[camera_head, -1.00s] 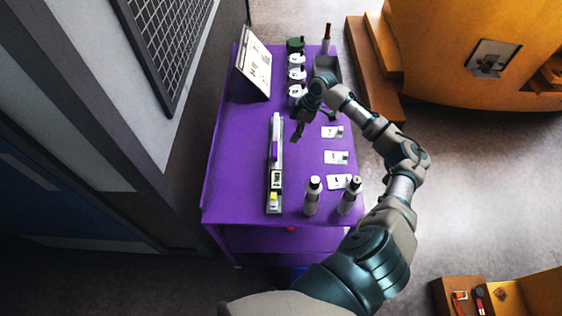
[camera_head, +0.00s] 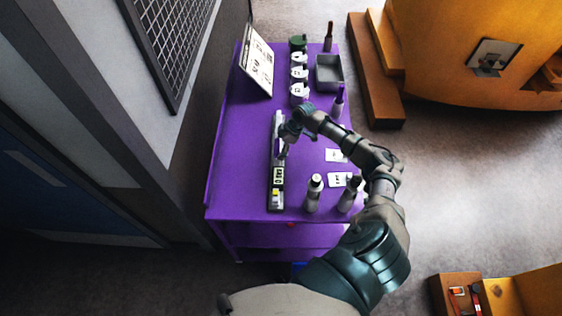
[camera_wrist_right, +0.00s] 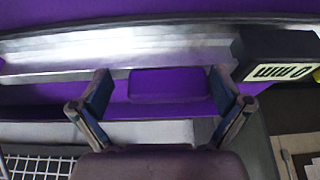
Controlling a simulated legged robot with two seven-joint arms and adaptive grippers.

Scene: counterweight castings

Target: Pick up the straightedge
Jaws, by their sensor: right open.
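The straightedge (camera_head: 277,187) is a long, narrow silver bar lying lengthwise on the purple table, with a black, labelled block near its front end. In the right wrist view its silver bar (camera_wrist_right: 150,52) runs across the upper part, with the black block marked "0 mm" at right. A purple grip (camera_wrist_right: 167,85) sits on its near side. My right gripper (camera_wrist_right: 162,80) is open, with one finger on each side of the purple grip and gaps between. In the head view my right gripper (camera_head: 283,148) is over the middle of the straightedge, partly hiding it. My left gripper is not in view.
Two bottles (camera_head: 314,192) (camera_head: 347,193) stand on the purple table (camera_head: 235,150) right of the straightedge's front end, near white cards (camera_head: 339,180). A white sign (camera_head: 257,65), several white-labelled items (camera_head: 299,74) and a grey bin (camera_head: 328,72) stand at the back. The table's left side is clear.

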